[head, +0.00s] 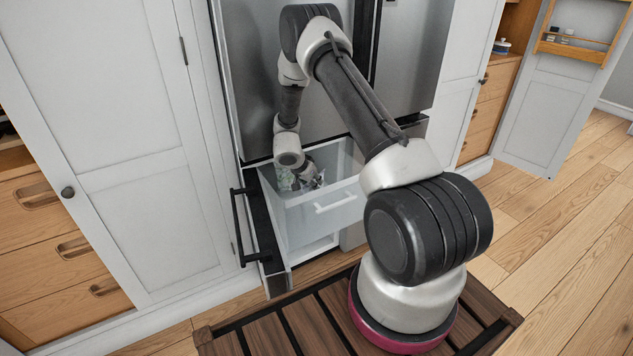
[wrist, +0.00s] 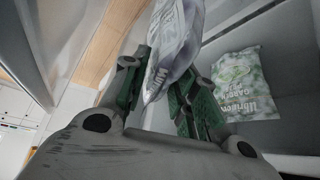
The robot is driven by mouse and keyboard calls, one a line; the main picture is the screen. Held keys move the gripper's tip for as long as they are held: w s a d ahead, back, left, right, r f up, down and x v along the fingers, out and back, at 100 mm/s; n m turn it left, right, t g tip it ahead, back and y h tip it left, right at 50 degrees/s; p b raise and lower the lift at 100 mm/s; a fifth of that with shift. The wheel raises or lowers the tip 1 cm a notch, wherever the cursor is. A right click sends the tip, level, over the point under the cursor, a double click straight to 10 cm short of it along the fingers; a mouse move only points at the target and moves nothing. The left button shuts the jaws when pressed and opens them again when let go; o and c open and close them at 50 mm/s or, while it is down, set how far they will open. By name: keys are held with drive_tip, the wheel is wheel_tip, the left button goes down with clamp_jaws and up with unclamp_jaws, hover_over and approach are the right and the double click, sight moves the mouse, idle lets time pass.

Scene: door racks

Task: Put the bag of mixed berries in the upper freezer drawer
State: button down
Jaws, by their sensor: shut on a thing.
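The pale, lilac-tinted bag with dark lettering (wrist: 177,38), taken as the mixed berries, is pinched between the fingers of my gripper (wrist: 161,76) in the wrist view. The held bag is small and partly hidden there. A green and white bag of garden peas (wrist: 243,85) lies flat on the drawer floor, apart from my fingers; it shows in the head view (head: 284,179) at the drawer's left side.
A dark-handled freezer front (head: 255,225) stands pulled out at the left of the drawer. The steel fridge (head: 415,60) rises behind. White cabinet doors (head: 120,120) flank it on the left. Wooden floor (head: 560,270) at the right is clear.

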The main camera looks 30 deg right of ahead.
drive_tip(key=shift+w+d+f, duration=0.3)
drive_tip(key=shift+w+d, duration=0.05)
drive_tip(key=shift+d, duration=0.3)
drive_tip(key=shift+w+d+f, duration=0.3)
drive_tip(key=shift+d, duration=0.3)
drive_tip(key=shift+f, duration=0.1)
drive_tip(key=shift+f, duration=0.5)
drive_tip(key=c, duration=1.1)
unclamp_jaws()
